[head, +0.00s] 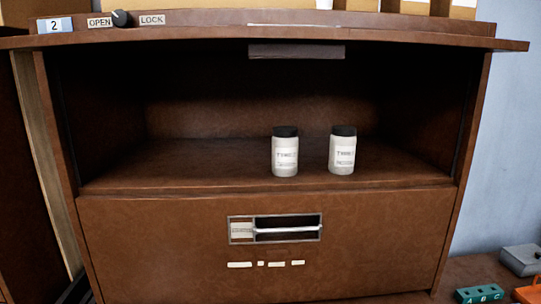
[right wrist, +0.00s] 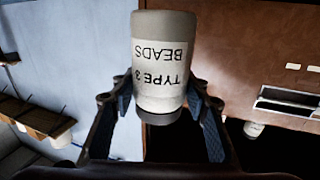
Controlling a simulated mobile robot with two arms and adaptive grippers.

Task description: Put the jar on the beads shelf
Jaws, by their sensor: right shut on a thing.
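A white jar with a dark lid, labelled TYPE 3 BEADS (right wrist: 163,55), fills the middle of the right wrist view, where its label reads upside down. My right gripper (right wrist: 162,100) is shut on it, with one finger on each side. In the head view, two similar white jars with black lids, a left one (head: 285,155) and a right one (head: 342,152), stand upright on the cabinet's open shelf (head: 200,165); their small labels are hard to read. A wooden wall shelf (right wrist: 30,112) shows at the left of the right wrist view. Neither gripper shows in the head view.
Below the cabinet opening is a brown drawer front (head: 150,240) with a handle (head: 288,230). An OPEN/LOCK knob (head: 121,18) is on the top edge. A green block (head: 479,294) and a grey box (head: 520,260) are at lower right. The shelf has free room on both sides.

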